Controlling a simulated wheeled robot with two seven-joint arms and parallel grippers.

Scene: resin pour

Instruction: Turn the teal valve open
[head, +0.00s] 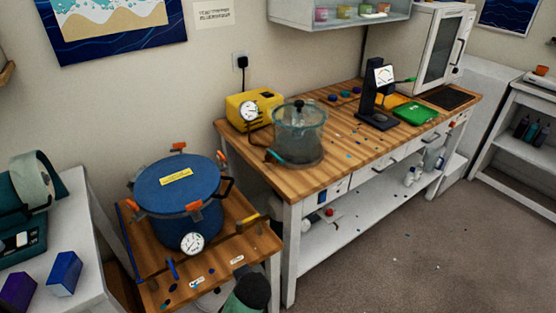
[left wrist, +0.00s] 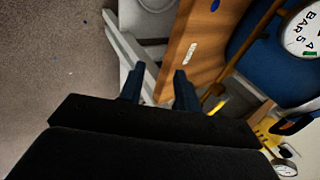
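A small teal valve lever (head: 274,156) sits low at the left side of the clear lidded chamber (head: 300,138) on the wooden bench. The valve's exact angle is too small to tell. I do not make out the valve in the left wrist view. My left gripper (left wrist: 159,88) shows there with its two dark fingers apart and nothing between them. Beyond the fingers are a wooden tabletop edge (left wrist: 190,52) and a white frame. I cannot clearly place the left gripper in the head view. My right gripper is in neither view.
A blue pot (head: 178,200) with orange clamps and a white gauge (head: 192,243) stands on a low wooden table left of the bench. A yellow pump (head: 240,112) stands behind the chamber. A black stand (head: 372,105) and green tray (head: 415,113) are further right.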

